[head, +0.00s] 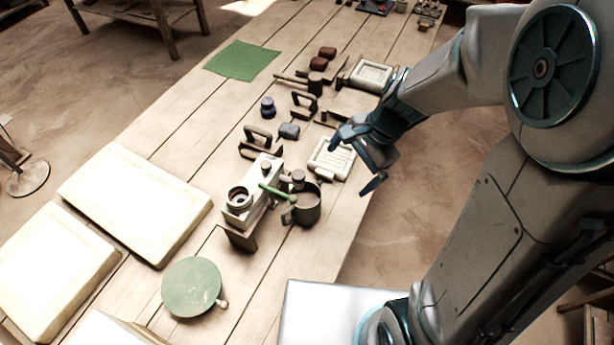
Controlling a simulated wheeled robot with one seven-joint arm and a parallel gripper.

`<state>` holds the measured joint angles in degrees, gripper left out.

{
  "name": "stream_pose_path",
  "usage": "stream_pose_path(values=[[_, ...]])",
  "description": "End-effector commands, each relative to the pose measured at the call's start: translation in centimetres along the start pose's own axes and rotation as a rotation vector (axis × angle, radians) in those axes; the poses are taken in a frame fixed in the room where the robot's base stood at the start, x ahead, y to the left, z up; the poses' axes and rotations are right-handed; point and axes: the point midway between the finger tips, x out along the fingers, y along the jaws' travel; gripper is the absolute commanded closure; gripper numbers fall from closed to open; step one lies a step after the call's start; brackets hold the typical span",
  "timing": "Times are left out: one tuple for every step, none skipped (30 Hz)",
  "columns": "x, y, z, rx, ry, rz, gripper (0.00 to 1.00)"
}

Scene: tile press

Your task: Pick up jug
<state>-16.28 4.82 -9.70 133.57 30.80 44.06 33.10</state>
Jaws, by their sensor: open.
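The jug appears to be the dark grey-brown, cup-like vessel (308,207) standing upright on the wooden table, right of a pale boxy device (256,186). Its handle shows on its left front side. A green-handled tool (277,193) reaches across toward its rim; I cannot tell whether it touches or rests in the jug. My gripper (354,165) is open, with its fingers spread and nothing visible between them. It is up and to the right of the jug in the picture, near the table's right edge and apart from the jug.
Dark-handled tools (258,136) and small blocks stand farther up the table (185,120). A green disc (191,287) lies nearer, and large pale slabs (135,204) lie left. Bare planks lie between slabs and tools.

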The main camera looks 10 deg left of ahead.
Motion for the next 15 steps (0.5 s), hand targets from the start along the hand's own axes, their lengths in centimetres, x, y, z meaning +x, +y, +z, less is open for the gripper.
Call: stream_pose_path(values=[[1.1,-0.9,0.1,0.081,-0.022,0.015,0.00],[1.8,-1.3,0.0,0.132,-0.031,0.018,0.00],[2.7,-1.8,0.0,0.193,-0.041,0.023,0.00],[3.3,-2.2,-0.1,0.239,-0.047,0.027,0.00],[3.9,-2.5,-0.1,0.281,-0.053,0.031,0.00],[4.7,-2.8,-0.2,0.331,-0.057,0.036,0.00],[5.2,-3.0,-0.2,0.362,-0.058,0.039,0.00],[5.6,-3.2,-0.3,0.393,-0.060,0.042,0.00],[6.1,-3.4,-0.4,0.427,-0.061,0.046,0.00],[6.5,-3.5,-0.4,0.449,-0.062,0.048,0.00],[6.8,-3.6,-0.5,0.466,-0.062,0.050,0.00],[7.1,-3.7,-0.5,0.485,-0.063,0.052,0.00],[7.3,-3.7,-0.5,0.495,-0.063,0.053,0.00],[7.6,-3.7,-0.5,0.502,-0.063,0.054,0.00],[8.1,-3.7,-0.5,0.509,-0.063,0.055,0.00]])
